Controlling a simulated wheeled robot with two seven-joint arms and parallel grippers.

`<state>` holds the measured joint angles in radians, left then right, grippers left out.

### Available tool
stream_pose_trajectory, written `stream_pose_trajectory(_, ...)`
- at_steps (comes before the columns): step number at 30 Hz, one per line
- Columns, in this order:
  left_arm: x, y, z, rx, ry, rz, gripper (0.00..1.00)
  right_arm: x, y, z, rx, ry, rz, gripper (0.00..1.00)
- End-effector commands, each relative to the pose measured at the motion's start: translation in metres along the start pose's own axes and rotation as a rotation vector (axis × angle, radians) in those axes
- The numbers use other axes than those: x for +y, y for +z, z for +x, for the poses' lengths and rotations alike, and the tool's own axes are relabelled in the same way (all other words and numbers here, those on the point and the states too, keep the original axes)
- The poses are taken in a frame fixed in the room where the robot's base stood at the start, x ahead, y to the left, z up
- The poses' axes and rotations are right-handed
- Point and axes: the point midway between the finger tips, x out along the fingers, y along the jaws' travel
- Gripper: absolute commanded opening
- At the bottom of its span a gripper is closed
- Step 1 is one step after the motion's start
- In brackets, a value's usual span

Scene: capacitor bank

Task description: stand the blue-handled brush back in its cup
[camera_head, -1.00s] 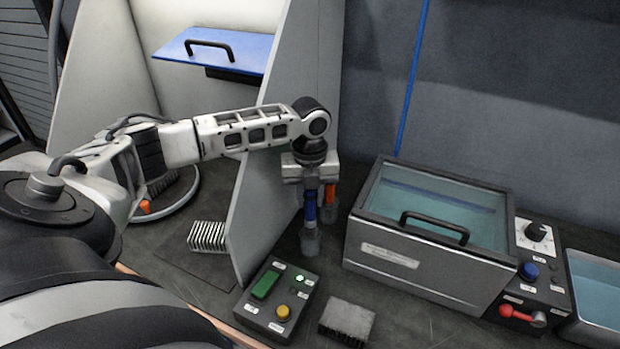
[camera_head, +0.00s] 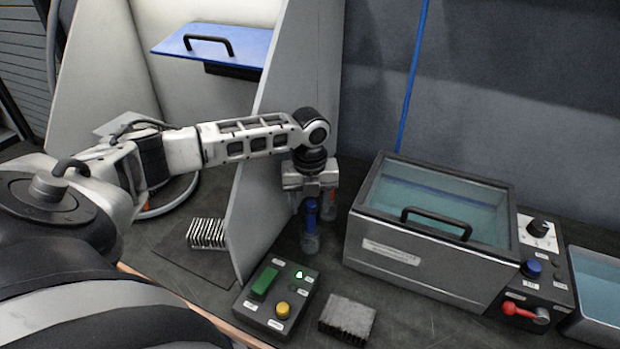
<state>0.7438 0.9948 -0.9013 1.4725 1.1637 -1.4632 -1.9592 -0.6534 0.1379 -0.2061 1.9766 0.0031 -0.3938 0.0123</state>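The blue-handled brush (camera_head: 311,213) stands about upright below my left gripper, with its lower end in a small clear cup (camera_head: 310,243) on the bench. My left gripper (camera_head: 311,196) points down over the brush. Its fingers look spread to either side of the handle top, with the handle hanging free of them. An orange-handled tool (camera_head: 332,198) stands just behind and to the right, partly hidden by a finger. My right gripper is not in view.
A grey panel (camera_head: 262,190) rises close to the left. A lidded bath (camera_head: 400,262) stands to the right. A button box (camera_head: 276,297) and a finned block (camera_head: 347,318) lie in front. The bench between cup and bath is mostly clear.

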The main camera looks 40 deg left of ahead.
Motion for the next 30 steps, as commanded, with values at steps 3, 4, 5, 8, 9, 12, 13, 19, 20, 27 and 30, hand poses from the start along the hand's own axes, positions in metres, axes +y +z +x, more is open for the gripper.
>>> stream_pose_trajectory(3, 0.0, 0.0, 0.0, 0.0, 0.0, 0.0, 0.52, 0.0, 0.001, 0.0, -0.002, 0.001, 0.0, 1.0)
stream_pose_trajectory(4, 0.0, 0.0, 0.0, 0.0, 0.0, 0.0, 0.52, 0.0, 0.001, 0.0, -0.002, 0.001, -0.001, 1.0)
stream_pose_trajectory(5, 0.0, 0.0, 0.0, 0.0, 0.0, 0.0, 0.52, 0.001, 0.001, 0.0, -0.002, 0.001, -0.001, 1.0)
stream_pose_trajectory(8, 0.0, 0.0, -0.002, 0.0, 0.0, 0.0, 0.52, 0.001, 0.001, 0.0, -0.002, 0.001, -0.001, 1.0)
stream_pose_trajectory(9, 0.0, 0.0, -0.004, -0.001, 0.0, 0.0, 0.52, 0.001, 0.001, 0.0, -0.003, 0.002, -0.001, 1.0)
stream_pose_trajectory(12, 0.0, 0.001, -0.016, -0.002, -0.003, -0.001, 0.52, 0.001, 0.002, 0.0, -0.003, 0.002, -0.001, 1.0)
stream_pose_trajectory(13, 0.0, 0.001, -0.021, -0.003, -0.003, 0.0, 0.52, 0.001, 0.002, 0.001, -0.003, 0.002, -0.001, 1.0)
stream_pose_trajectory(19, -0.001, 0.001, -0.067, -0.004, -0.004, 0.0, 0.52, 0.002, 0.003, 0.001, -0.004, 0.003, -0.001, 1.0)
stream_pose_trajectory(20, -0.001, 0.001, -0.074, -0.004, -0.004, 0.0, 0.52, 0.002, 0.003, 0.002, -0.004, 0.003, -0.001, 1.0)
stream_pose_trajectory(27, -0.001, 0.001, -0.128, -0.003, -0.004, 0.0, 0.52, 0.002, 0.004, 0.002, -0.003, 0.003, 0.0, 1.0)
stream_pose_trajectory(30, -0.001, 0.0, -0.144, -0.002, -0.003, 0.0, 0.52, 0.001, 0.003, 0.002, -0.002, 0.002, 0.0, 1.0)
